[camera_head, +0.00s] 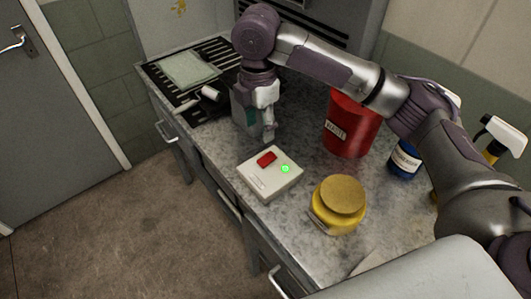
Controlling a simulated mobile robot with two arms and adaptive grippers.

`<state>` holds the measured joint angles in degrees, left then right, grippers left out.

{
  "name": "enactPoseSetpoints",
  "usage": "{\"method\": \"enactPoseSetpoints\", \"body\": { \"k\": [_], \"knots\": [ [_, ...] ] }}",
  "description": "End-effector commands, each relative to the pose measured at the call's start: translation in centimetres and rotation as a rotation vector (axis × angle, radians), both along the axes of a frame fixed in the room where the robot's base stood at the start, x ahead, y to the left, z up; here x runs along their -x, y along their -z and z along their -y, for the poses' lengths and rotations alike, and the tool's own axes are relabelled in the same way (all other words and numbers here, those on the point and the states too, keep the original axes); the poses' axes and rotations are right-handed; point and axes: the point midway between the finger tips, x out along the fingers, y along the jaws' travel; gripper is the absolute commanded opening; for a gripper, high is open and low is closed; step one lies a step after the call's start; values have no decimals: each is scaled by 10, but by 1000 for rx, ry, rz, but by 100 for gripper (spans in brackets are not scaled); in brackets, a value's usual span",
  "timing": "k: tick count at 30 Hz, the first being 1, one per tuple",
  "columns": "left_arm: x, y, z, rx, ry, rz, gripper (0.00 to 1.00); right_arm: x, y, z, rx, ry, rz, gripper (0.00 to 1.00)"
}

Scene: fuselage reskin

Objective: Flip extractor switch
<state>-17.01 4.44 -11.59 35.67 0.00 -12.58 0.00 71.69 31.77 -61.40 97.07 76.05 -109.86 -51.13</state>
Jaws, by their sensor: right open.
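The extractor switch looks to be the red rocker (267,159) on a pale box (269,174) on the counter. A green light (285,169) glows on the same box. My right gripper (268,134) points down just behind the box, above the counter, apart from the red rocker. It is open and I see nothing held in it. Its fingers partly overlap in this view. My left gripper is not in view.
A red bin (350,128) stands right of the gripper, with a blue bottle (404,160) beside it. A yellow tub (338,207) stands right of the box. A roller (208,93) and folded cloth (188,68) lie on the black ribbed area (222,52). The counter (222,147) is bare left of the box.

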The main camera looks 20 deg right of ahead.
Motion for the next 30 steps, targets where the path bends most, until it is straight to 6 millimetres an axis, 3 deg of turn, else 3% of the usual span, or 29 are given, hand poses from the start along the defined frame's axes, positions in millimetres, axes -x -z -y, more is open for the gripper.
{"method": "enactPoseSetpoints", "body": {
  "k": [7,15,21,30],
  "knots": [
    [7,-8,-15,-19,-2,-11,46,1,53,1,1,3,-4,54],
    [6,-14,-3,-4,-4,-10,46,1,101,1,1,2,-2,54],
    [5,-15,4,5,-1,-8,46,0,117,1,1,1,1,54],
    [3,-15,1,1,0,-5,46,0,119,1,1,1,1,54]
  ]
}}
